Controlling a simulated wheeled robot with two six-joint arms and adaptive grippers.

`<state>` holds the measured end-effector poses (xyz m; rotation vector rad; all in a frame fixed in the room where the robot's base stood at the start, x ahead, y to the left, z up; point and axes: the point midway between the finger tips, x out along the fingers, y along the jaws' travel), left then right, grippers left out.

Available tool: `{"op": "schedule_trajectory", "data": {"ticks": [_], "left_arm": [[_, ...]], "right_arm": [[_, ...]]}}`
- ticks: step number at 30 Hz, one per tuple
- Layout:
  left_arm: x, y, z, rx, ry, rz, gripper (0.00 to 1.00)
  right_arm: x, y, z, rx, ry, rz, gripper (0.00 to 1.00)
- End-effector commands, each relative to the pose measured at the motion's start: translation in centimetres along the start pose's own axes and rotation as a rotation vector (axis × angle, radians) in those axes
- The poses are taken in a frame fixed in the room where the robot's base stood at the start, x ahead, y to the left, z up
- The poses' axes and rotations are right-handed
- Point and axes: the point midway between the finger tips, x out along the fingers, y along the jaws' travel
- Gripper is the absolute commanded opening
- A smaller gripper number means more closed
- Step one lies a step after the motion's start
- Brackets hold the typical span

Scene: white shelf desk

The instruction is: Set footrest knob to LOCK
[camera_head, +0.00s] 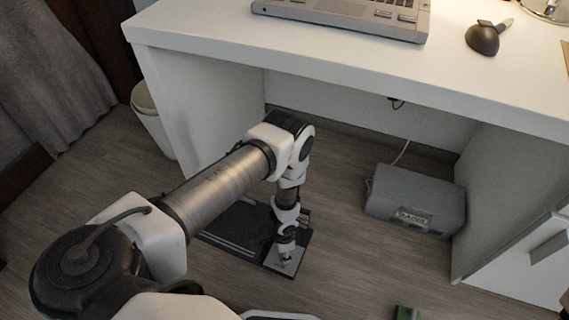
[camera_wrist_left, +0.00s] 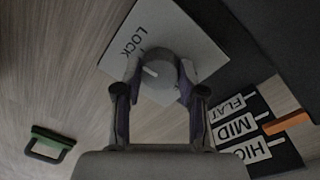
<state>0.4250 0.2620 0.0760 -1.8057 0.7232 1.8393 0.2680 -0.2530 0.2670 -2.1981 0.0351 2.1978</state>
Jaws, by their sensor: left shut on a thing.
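The footrest (camera_head: 233,232) is a dark panel on the floor under the desk. At its right end is a light plate (camera_head: 292,264), also in the left wrist view (camera_wrist_left: 192,38). On the plate sits a round grey knob (camera_wrist_left: 160,66). A short white mark shows on the knob's left part, and the printed word LOCK (camera_wrist_left: 131,42) lies up and left of it. My left gripper (camera_wrist_left: 158,82) has a finger on each side of the knob and is shut on it. In the head view my left gripper (camera_head: 286,253) reaches down to the plate and hides the knob. My right gripper is out of view.
A label strip (camera_wrist_left: 243,125) reads FLAT, MID and a partly hidden HIGH, with an orange pointer (camera_wrist_left: 286,122). A grey box (camera_head: 415,200) stands right on the floor. A green item (camera_head: 406,313) lies near the front.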

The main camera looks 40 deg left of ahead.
Motion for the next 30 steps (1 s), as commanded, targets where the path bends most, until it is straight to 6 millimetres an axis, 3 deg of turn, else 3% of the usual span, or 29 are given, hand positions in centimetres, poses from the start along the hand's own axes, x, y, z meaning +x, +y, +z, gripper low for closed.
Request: {"op": "schedule_trajectory", "data": {"ticks": [20,21,23,30], "left_arm": [[0.03,-0.05,0.0,0.08,-0.004,-0.001,0.05],[0.03,-0.05,0.0,0.08,-0.004,-0.001,0.43],[0.03,-0.05,0.0,0.08,-0.004,-0.001,0.65],[0.01,-0.02,-0.01,0.079,-0.004,0.0,0.65]], "right_arm": [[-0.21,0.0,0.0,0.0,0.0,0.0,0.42],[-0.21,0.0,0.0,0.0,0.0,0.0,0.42],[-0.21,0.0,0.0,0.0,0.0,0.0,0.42],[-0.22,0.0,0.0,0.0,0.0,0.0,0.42]]}}
